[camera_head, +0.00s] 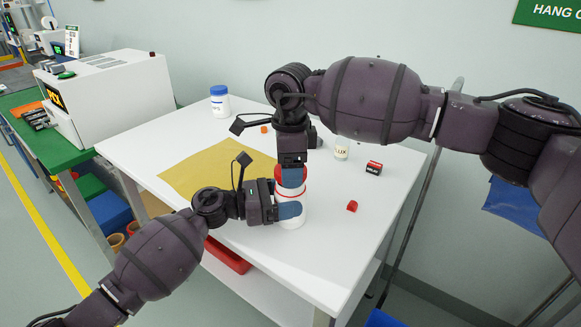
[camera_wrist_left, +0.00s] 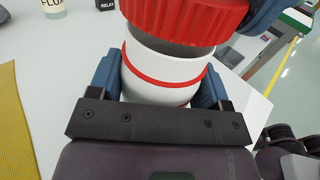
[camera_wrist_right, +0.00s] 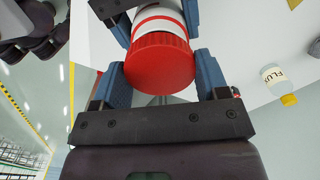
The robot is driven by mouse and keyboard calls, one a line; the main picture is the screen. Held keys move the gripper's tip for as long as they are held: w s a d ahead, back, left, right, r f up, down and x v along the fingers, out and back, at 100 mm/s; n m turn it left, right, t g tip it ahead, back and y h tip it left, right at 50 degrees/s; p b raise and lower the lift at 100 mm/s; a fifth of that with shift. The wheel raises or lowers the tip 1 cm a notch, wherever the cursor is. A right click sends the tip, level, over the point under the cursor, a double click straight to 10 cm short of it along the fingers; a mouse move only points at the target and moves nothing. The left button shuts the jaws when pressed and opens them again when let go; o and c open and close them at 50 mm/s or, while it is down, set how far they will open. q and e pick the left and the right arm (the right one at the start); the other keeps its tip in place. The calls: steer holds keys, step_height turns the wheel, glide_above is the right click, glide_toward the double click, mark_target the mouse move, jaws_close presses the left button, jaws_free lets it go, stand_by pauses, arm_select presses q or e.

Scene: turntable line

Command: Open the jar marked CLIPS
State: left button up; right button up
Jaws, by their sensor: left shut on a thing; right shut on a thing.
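A white jar (camera_head: 291,219) with a red band and a red lid (camera_head: 290,188) stands upright on the white table. No CLIPS marking is readable on it. My left gripper (camera_head: 287,210) is shut around the white body, one blue finger on each side in the left wrist view (camera_wrist_left: 160,82). My right gripper (camera_head: 291,175) points down from above and is shut on the red lid, which shows between its fingers in the right wrist view (camera_wrist_right: 159,62). A grey strip shows under the lid in the left wrist view; I cannot tell whether the lid is loose.
A white jar with a blue lid (camera_head: 220,104) stands at the back left. A yellow mat (camera_head: 205,170) lies left of my grippers. A FLUX bottle (camera_head: 341,152), a RELAY box (camera_head: 374,168) and a small red piece (camera_head: 352,206) are to the right.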

steer(key=shift+r, duration=2)
arm_select(q)
steer(key=o, duration=1.8)
